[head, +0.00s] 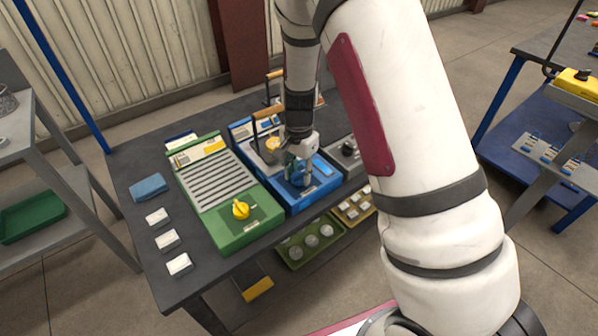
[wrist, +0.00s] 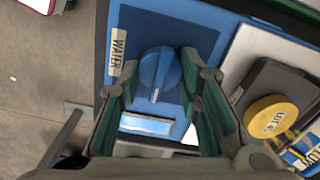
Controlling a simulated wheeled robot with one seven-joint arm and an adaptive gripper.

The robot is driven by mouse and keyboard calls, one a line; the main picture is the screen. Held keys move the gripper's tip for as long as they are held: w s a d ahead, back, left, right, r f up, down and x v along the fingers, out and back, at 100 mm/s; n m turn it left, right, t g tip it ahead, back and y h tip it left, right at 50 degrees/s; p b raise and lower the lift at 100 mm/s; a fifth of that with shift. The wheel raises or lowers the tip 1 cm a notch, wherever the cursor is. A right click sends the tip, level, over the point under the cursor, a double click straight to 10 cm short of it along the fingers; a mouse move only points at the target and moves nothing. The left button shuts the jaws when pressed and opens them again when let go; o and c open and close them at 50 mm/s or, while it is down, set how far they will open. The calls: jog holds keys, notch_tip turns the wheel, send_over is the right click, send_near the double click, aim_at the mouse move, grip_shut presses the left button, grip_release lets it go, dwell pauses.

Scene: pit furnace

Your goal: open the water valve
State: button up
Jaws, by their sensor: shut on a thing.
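The water valve is a round blue knob (wrist: 158,68) on a blue panel (wrist: 195,35), beside a white label reading WATER (wrist: 118,50). A ridge runs across the knob, with a pale mark at its lower end in the wrist view. My gripper (wrist: 160,80) has one green-padded finger on each side of the knob and is shut on it. In the head view my gripper (head: 300,172) is down at the front of the blue unit (head: 318,196) and hides most of the knob.
A green unit with a yellow knob (head: 240,210) stands to the left on the dark table (head: 150,240). A grey unit (head: 347,152) is close on the right. A yellow round tag (wrist: 270,117) lies right of my fingers. Wooden-handled tools (head: 268,112) stand behind.

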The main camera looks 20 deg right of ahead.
aim_at(299, 173)
jog(key=o, duration=1.1)
jog(key=shift+o, duration=0.2)
jog(key=shift+r, duration=0.1)
notch_tip(299, 173, up, 12)
jog(key=s+r+n+t+y+p, duration=0.15)
jog(key=s+r+n+p, duration=0.4)
jog(key=s+r, duration=1.1)
jog(key=s+r+n+t+p, duration=0.1)
jog(key=s+r+n, duration=0.2)
jog(key=s, duration=0.5)
jog(key=s+r+n+t+h+p, duration=0.1)
jog(key=s+r+n, duration=0.2)
jog(key=s+r, duration=0.2)
jog(key=s, duration=0.2)
jog(key=shift+s+t+p, duration=0.35)
